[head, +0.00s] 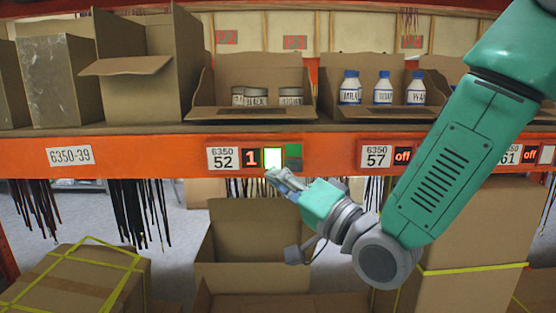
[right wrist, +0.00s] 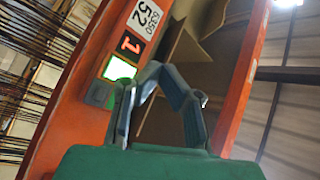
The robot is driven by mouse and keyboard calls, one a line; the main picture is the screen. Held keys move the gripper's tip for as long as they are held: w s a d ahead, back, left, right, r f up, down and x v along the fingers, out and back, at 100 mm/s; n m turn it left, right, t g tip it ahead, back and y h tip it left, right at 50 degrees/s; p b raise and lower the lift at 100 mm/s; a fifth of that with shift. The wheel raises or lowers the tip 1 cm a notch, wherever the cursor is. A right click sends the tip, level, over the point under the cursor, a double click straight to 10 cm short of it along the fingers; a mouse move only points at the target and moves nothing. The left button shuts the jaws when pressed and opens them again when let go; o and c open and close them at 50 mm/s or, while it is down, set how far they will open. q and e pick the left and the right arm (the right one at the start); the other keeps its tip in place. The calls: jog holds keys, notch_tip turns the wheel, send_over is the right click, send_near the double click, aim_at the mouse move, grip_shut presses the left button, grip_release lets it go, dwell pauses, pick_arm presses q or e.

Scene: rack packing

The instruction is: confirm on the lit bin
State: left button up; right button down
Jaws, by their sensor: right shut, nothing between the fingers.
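The lit bin is the open cardboard bin (head: 250,75) above label 6350 52, holding several labelled jars. On the orange beam below it, a red display (head: 252,157) reads 1. A bright lit button (head: 273,157) sits right of the display, with a green part beside it. My right gripper (head: 280,180) is shut and empty, just below the lit button; I cannot tell if it touches. In the right wrist view the gripper (right wrist: 160,105) is beside the lit button (right wrist: 119,69) and the display (right wrist: 131,44). My left gripper is not in view.
Bin 57 with white bottles (head: 383,90) has a display (head: 403,156) reading off. Bin 61 to the right also reads off, partly behind my right arm. Below the beam stand an open cardboard box (head: 250,240) and strapped boxes (head: 70,285). Dark strips hang under the beam.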

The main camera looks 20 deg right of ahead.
aim_at(263, 155)
jog(key=w, duration=0.2)
jog(key=w+d, duration=0.1)
jog(key=w, duration=0.1)
jog(key=w+d, duration=0.1)
jog(key=w, duration=0.2)
jog(key=shift+w+d+f, duration=0.1)
jog(key=shift+d, duration=0.3)
jog(key=shift+a, duration=1.25)
jog(key=shift+d, duration=1.05)
jog(key=shift+a, duration=0.9)
jog(key=shift+w+d+p, duration=0.2)
jog(key=shift+d, duration=0.5)
jog(key=shift+w+d+p, duration=0.15)
jog(key=shift+d, duration=0.5)
jog(key=shift+a, duration=0.4)
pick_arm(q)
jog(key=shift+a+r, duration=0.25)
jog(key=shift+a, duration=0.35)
pick_arm(e)
jog(key=shift+w+a, duration=0.1)
jog(key=shift+a, duration=0.15)
